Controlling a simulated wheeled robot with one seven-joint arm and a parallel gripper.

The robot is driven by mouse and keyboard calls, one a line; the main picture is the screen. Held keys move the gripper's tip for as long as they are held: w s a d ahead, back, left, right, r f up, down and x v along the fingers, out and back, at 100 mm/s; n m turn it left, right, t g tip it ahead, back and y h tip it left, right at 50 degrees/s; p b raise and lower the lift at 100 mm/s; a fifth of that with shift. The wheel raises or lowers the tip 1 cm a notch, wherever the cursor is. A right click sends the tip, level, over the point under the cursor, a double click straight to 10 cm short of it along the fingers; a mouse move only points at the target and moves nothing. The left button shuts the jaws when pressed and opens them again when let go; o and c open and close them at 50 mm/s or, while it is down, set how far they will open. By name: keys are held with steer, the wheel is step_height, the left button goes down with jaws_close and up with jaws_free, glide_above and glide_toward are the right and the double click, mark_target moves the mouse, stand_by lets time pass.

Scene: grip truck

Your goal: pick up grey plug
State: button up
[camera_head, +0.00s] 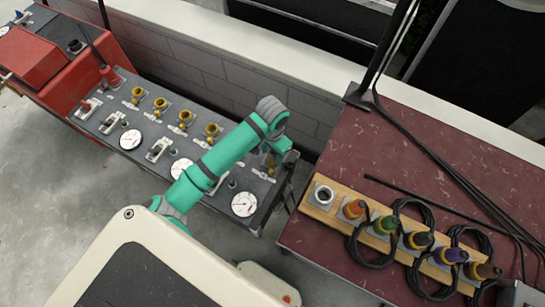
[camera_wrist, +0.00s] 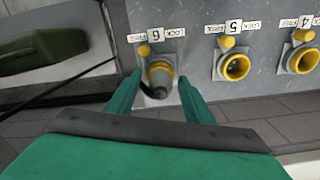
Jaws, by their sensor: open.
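A grey plug (camera_wrist: 160,77) sits in the yellow-rimmed socket marked 6 in the wrist view, with a dark cable beside it. My gripper (camera_wrist: 161,84) is open, with one green finger on each side of the plug. I cannot tell whether the fingers touch it. In the head view my gripper (camera_head: 280,153) is at the right end of the grey panel (camera_head: 205,188), and the plug is mostly hidden behind my arm.
Other yellow sockets (camera_wrist: 235,66) with small yellow levers line the panel. A wooden block (camera_head: 316,206) on the dark red surface (camera_head: 455,165) holds one empty socket and several coloured plugs with looped black cables. A low brick wall (camera_head: 215,85) runs behind the panel.

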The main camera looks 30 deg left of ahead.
steer(key=c, duration=1)
steer(key=shift+a, duration=0.1)
steer(key=shift+c, duration=0.2)
steer(key=shift+r, duration=0.1)
